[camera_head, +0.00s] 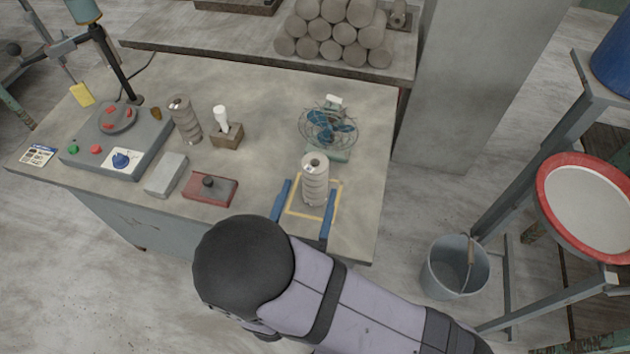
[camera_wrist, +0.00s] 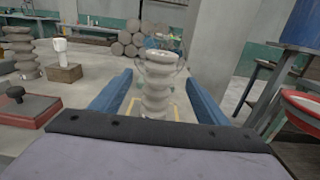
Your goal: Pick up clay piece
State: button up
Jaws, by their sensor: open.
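A ridged, pale grey clay piece (camera_head: 315,182) stands upright inside a yellow square outline (camera_head: 298,211) near the front right of the table. My gripper (camera_head: 308,198) is open, with one blue finger on each side of the clay piece in the head view. In the wrist view the clay piece (camera_wrist: 158,80) stands upright between the two blue fingers (camera_wrist: 156,90), with gaps on both sides. A second, similar ridged piece (camera_head: 185,121) stands further left on the table and also shows in the wrist view (camera_wrist: 22,52).
A small fan (camera_head: 329,127) stands just behind the clay piece. A red box with a black knob (camera_head: 210,188), a grey block (camera_head: 166,175) and a wooden block with a white item (camera_head: 226,132) lie to the left. A bucket (camera_head: 454,266) stands on the floor at right.

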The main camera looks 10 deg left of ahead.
aim_at(315, 171)
jog(key=shift+w+p, duration=1.2)
jog(key=shift+w, duration=2.25)
jog(key=shift+a+r, duration=0.1)
grip_shut()
jog(key=shift+r, duration=0.15)
notch_tip(315, 171, up, 10)
